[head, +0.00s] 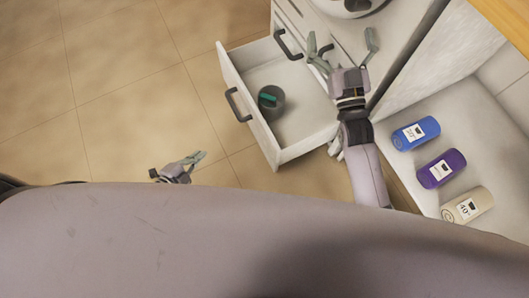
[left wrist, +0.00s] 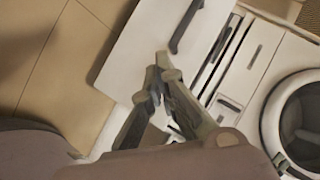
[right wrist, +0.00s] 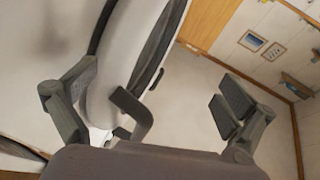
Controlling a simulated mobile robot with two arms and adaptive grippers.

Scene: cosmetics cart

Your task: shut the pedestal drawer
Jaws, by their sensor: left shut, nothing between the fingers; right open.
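The white pedestal drawer (head: 300,151) stands pulled open in the head view, its front panel (head: 236,88) with a dark handle facing left. In the left wrist view the white panel (left wrist: 150,35) and a dark handle (left wrist: 186,25) show beyond the fingers. My left gripper (head: 200,157) is shut and empty, left of and below the drawer front in the head view, apart from it; its closed tips also show in the left wrist view (left wrist: 158,66). My right gripper (head: 345,46) is open and empty, above the pedestal side near the drawer's far right end.
A dark round container (head: 271,102) with a green part lies in the drawer. Another dark handle (head: 288,43) is on the closed front behind. Blue (head: 416,133), purple (head: 441,169) and cream (head: 467,205) bottles lie in the white tray at right. Floor at left is clear.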

